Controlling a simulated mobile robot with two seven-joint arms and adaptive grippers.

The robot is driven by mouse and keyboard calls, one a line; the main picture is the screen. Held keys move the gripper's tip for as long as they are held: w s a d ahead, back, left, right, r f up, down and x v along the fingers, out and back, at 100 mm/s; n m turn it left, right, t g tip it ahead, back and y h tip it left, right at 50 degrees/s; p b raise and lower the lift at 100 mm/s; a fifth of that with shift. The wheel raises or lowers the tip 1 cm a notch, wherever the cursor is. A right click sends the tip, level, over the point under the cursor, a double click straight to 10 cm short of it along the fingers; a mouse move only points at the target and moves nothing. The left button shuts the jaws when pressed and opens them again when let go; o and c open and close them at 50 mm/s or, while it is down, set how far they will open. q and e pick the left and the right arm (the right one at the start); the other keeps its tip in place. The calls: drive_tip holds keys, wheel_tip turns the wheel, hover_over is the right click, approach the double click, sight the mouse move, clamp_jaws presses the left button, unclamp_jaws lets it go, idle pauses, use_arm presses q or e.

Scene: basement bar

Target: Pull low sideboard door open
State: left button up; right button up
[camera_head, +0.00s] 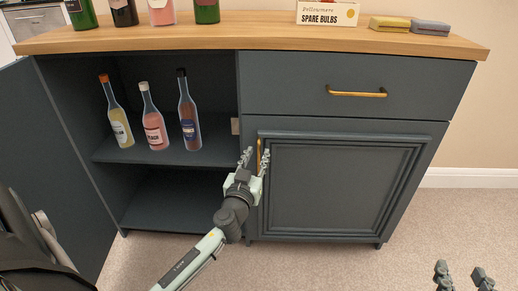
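The low sideboard (345,71) is dark blue-grey with a wooden top. Its right lower door (335,190) looks shut and has an upright brass handle (259,148) near its left edge. My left gripper (255,160) is at this handle, its fingers apart, one on each side of the handle as seen from here. I cannot tell whether they touch it. The handle's lower part is partly hidden by the gripper. The left door (60,165) stands swung open at the left. My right gripper (462,279) is open and empty at the bottom right, away from the sideboard.
A drawer (290,85) with a horizontal brass handle (356,93) is shut above the door. Three bottles stand on the open left shelf (110,152). More bottles, a spare bulbs box (327,13) and sponges (390,23) are on top. Carpet (400,230) in front is clear.

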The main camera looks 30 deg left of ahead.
use_arm(q)
drive_tip(key=shift+x, duration=1.25)
clamp_jaws()
